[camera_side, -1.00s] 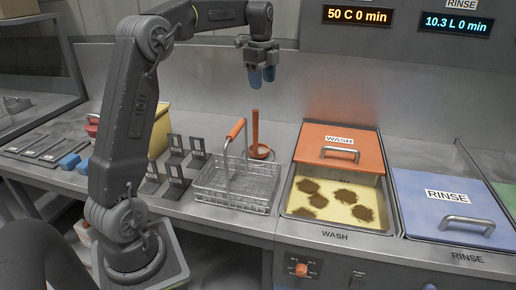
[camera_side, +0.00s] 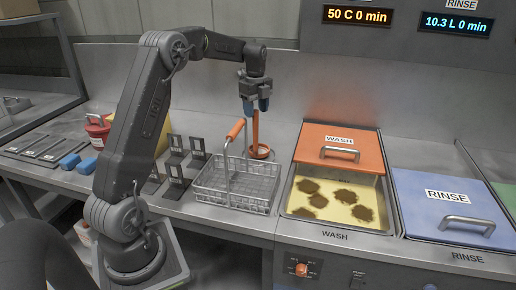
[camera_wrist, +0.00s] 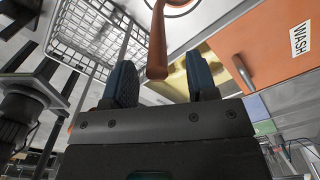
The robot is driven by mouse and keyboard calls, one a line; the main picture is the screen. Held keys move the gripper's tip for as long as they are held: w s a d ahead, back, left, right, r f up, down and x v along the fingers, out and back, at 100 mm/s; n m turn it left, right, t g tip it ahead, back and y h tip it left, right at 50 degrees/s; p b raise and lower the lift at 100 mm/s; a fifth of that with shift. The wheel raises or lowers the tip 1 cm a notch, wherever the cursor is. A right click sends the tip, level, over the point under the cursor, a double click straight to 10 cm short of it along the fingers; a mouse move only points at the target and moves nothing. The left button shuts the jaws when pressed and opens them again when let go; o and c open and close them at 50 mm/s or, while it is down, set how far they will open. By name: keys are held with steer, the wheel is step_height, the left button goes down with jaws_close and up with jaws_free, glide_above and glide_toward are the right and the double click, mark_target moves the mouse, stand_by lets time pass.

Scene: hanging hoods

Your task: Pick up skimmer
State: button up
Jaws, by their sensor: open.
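The skimmer (camera_side: 255,130) has an orange upright handle and stands in a round orange holder (camera_side: 261,153) behind the wire basket. My gripper (camera_side: 255,106) points down right at the top of the handle, with its blue fingertips apart. In the wrist view the orange handle (camera_wrist: 157,48) shows between and beyond the two blue fingers of my gripper (camera_wrist: 160,84). The fingers are open, and I cannot tell whether either one touches the handle. The skimmer's lower end is hidden in the side view.
A wire basket (camera_side: 228,195) with an orange-gripped handle stands just in front. The wash tank (camera_side: 337,203), its orange lid (camera_side: 339,150) partly open, is to the right, beside the blue rinse lid (camera_side: 450,205). Several black stands and a yellow container are to the left.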

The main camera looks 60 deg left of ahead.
step_height(320, 180, down, 5)
steer(key=shift+s+r, duration=0.15)
steer(key=shift+r, duration=0.05)
jaws_close()
stand_by(0.4)
steer(key=shift+r, duration=0.1)
